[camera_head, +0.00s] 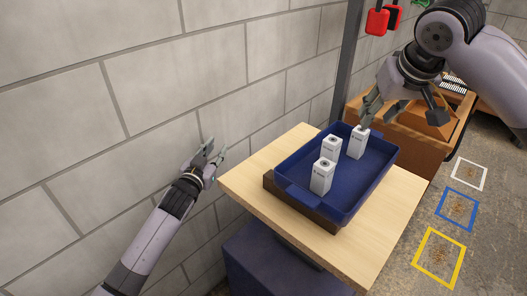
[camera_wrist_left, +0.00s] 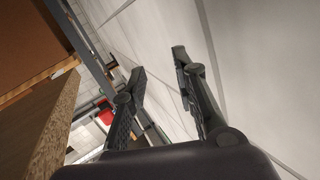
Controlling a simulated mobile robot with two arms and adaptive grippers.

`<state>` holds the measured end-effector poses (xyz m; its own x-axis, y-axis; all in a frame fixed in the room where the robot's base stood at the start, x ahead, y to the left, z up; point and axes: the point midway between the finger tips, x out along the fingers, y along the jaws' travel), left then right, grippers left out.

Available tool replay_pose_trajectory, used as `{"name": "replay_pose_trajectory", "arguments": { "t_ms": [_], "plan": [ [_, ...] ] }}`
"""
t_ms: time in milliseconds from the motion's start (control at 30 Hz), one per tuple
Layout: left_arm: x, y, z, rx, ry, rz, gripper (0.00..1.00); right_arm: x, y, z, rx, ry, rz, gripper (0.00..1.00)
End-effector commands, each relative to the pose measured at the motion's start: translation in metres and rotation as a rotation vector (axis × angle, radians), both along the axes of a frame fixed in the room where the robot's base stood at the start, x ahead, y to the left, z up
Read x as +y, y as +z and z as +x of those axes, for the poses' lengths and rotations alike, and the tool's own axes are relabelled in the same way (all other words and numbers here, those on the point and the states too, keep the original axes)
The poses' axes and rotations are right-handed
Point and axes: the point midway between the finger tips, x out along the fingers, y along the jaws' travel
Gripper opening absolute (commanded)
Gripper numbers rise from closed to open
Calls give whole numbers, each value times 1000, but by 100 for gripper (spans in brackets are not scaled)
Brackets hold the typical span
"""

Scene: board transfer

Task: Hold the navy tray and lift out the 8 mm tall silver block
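The navy tray (camera_head: 374,178) sits on a dark brown base on the wooden table. Three pale silver blocks stand upright in it: one near the front (camera_head: 321,178), one just behind it (camera_head: 331,148) and one towards the far end (camera_head: 357,144). Their labels are too small to read, so I cannot tell which is the 8 mm one. My right gripper (camera_head: 372,112) is over the tray's far end, with a fingertip close above the far block; contact is unclear. My left gripper (camera_head: 214,160) is open and empty, left of the table by the wall. Its parted fingers show in the left wrist view (camera_wrist_left: 160,85).
The wooden table (camera_head: 385,225) has bare margins around the tray. A block wall (camera_head: 130,120) rises close on the left. A wooden crate (camera_head: 410,135) stands behind the table. Yellow, blue and white floor frames (camera_head: 440,258) lie to the right.

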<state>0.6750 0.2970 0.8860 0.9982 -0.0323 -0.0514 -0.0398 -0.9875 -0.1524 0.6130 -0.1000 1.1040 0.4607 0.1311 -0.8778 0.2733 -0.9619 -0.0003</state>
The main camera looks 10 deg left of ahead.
Motion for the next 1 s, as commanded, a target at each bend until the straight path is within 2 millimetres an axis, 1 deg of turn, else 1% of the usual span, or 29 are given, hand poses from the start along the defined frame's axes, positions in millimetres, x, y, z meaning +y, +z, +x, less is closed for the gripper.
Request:
{"name": "replay_pose_trajectory", "arguments": {
  "t_ms": [33, 100, 167, 200, 267, 300, 367, 467, 567, 667, 700, 800, 900, 1000],
  "plan": [
    [-4, 31, 3, -49, -10, -4, 27, 0, 0, 0, 0, 0, 0, 33],
    [-16, 65, 7, -83, -26, -37, 27, 0, 0, 0, 0, 0, 0, 33],
    [-32, 88, 13, -77, -43, -90, 27, 0, 0, 0, 0, 0, 0, 33],
    [-45, 100, 18, -58, -55, -131, 27, 0, 0, 0, 0, 0, 0, 33],
    [-63, 116, 21, -29, -73, -185, 27, 0, 0, 0, 0, 0, 0, 33],
    [-74, 124, 19, -5, -83, -213, 27, 0, 0, 0, 0, 0, 0, 33],
    [-87, 133, 12, 29, -98, -239, 27, 0, 0, 0, 0, 0, 0, 33],
    [-106, 143, -11, 90, -131, -249, 27, 0, 0, 0, 0, 0, 0, 33],
    [-128, 153, -41, 158, -184, -242, 27, 0, 0, 0, 0, 0, 0, 33],
    [-149, 162, -77, 226, -253, -211, 27, 0, 0, 0, 0, 0, 0, 33],
    [-158, 164, -93, 251, -283, -194, 27, 0, 0, 0, 0, 0, 0, 33],
    [-173, 167, -128, 306, -350, -144, 27, 0, 0, 0, 0, 0, 0, 33],
    [-182, 167, -153, 341, -398, -99, 27, 0, 0, 0, 0, 0, 0, 33],
    [-186, 166, -168, 361, -427, -68, 27, 0, 0, 0, 0, 0, 0, 33]
  ]
}}
